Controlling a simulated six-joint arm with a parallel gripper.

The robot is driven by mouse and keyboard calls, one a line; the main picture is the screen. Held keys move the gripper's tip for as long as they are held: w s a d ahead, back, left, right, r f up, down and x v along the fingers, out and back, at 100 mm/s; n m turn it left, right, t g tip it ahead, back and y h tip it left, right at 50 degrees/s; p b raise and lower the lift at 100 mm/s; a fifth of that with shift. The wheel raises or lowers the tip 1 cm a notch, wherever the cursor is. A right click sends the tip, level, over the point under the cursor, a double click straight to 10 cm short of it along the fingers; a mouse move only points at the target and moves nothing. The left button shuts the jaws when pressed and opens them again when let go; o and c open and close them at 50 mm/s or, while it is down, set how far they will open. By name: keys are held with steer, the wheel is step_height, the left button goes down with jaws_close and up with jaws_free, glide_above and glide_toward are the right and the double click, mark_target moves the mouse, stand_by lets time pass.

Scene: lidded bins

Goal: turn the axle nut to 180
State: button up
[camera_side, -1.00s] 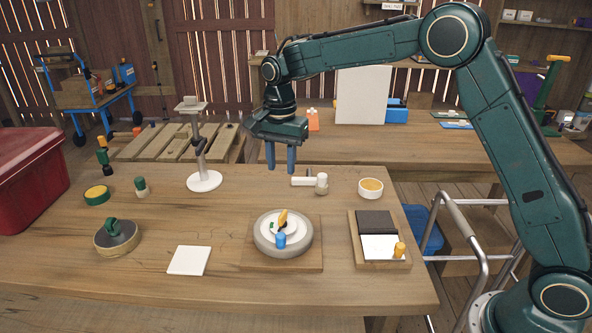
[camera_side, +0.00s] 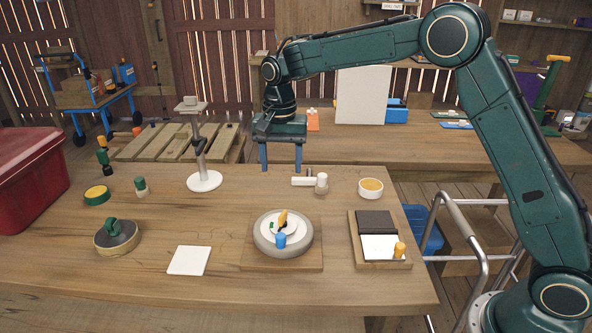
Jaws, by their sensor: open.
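A grey ring-shaped wheel (camera_side: 262,241) lies flat on a square wooden board (camera_side: 303,262) at the front middle of the table. On its white hub (camera_side: 270,225) stand a small blue piece (camera_side: 281,240), a yellow pointer-like piece (camera_side: 283,217) and a small green mark. I cannot tell for sure which of these is the axle nut, or its angle. My gripper (camera_side: 281,169) is open and empty, pointing down above the back part of the table, behind the wheel and well above it.
A white stand (camera_side: 204,181) is left of my gripper. A white cylinder piece (camera_side: 321,184) and a yellow-topped cup (camera_side: 370,188) are to the right. A box with a dark panel (camera_side: 375,223) stands right of the wheel. A white tile (camera_side: 189,260) and a green-handled round lid (camera_side: 116,240) lie left. A red bin (camera_side: 30,175) is far left.

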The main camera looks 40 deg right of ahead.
mark_target(283, 213)
steer(key=n, duration=1.4)
steer(key=shift+n, duration=0.3)
steer(key=shift+f, duration=0.1)
step_height(283, 213, down, 14)
steer(key=shift+r, duration=0.15)
steer(key=shift+c, duration=0.5)
steer(key=c, duration=0.9)
